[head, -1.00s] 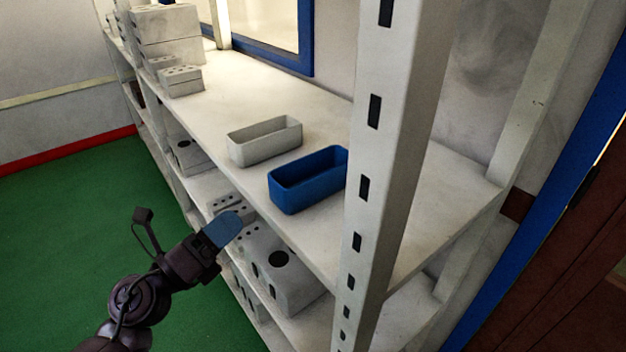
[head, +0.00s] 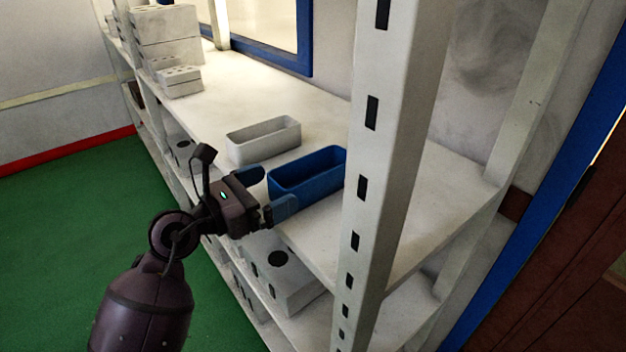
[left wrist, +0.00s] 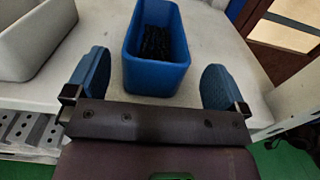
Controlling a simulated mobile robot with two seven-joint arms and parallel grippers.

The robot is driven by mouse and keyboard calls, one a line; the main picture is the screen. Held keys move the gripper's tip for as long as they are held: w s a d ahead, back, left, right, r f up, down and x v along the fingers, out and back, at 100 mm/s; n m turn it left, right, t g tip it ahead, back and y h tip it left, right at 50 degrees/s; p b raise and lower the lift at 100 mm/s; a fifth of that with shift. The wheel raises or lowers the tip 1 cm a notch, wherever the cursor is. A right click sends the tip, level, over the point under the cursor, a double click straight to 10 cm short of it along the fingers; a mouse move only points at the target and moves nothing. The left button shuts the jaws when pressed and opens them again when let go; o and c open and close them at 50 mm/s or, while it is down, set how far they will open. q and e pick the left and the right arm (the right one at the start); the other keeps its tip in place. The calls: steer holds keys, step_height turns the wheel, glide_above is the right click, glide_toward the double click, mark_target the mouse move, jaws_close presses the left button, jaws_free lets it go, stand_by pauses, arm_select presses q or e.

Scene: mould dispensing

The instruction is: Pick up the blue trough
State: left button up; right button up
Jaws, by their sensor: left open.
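The blue trough (head: 318,172) stands upright on the upper shelf, close behind the white upright post in the head view. In the left wrist view the blue trough (left wrist: 157,78) lies ahead between my two blue fingertips, with dark contents inside. My left gripper (head: 268,190) is open at the shelf's front edge, its fingers pointing at the trough's near end. In the left wrist view the left gripper (left wrist: 155,88) has a finger on either side of the trough with gaps between. My right gripper is not in view.
A white trough (head: 263,141) stands left of the blue one, and also shows in the left wrist view (left wrist: 32,35). The white post (head: 375,150) rises just right of the blue trough. Grey blocks (head: 165,40) stand farther along the upper shelf (head: 225,85); more sit below.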

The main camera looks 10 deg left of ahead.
mark_target(292, 176)
arm_select(q)
steer(key=shift+x, duration=2.6)
steer(key=shift+w+a+r, duration=0.15)
steer(key=shift+c, duration=0.2)
steer(key=c, duration=0.9)
